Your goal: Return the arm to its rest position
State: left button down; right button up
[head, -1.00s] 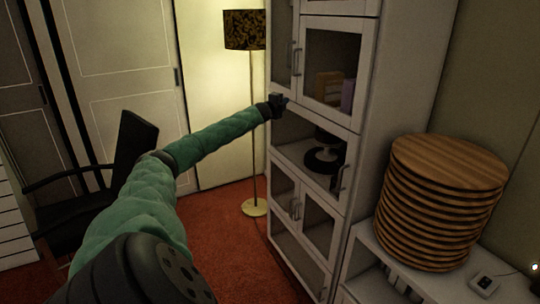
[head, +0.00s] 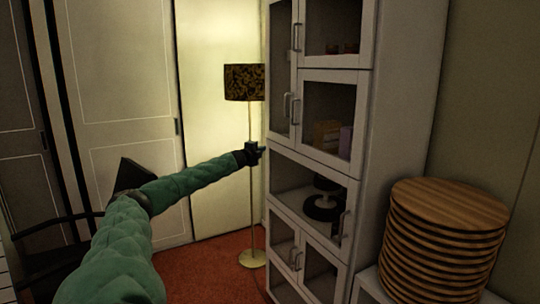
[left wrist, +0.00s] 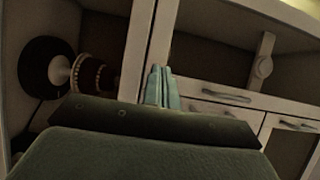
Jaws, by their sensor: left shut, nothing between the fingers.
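My left arm in its green sleeve reaches forward from the lower left in the head view. Its gripper (head: 262,149) is shut and empty, in front of the left edge of the tall white cabinet (head: 398,130), and it overlaps the lamp pole in the picture. Its closed fingertips (left wrist: 162,88) also show in the left wrist view, with the cabinet's frame and shelves behind them. I cannot tell how far they are from the cabinet. My right gripper is not in view.
A dark round stand (head: 322,207) sits on the cabinet's middle shelf. A floor lamp (head: 245,82) stands left of the cabinet. A dark chair (head: 50,240) is behind my arm. Stacked round wooden boards (head: 447,212) stand at the right. Red floor shows between.

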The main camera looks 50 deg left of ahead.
pick_arm(q)
jog(key=shift+s+a+f, duration=0.1)
jog(key=shift+s+a, duration=0.3)
jog(key=shift+a, duration=0.2)
jog(key=shift+s+a, duration=0.35)
jog(key=shift+a, duration=0.25)
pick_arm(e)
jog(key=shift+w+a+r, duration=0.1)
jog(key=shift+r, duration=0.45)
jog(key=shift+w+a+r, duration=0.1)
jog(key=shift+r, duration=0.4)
pick_arm(q)
jog(key=shift+s, duration=0.1)
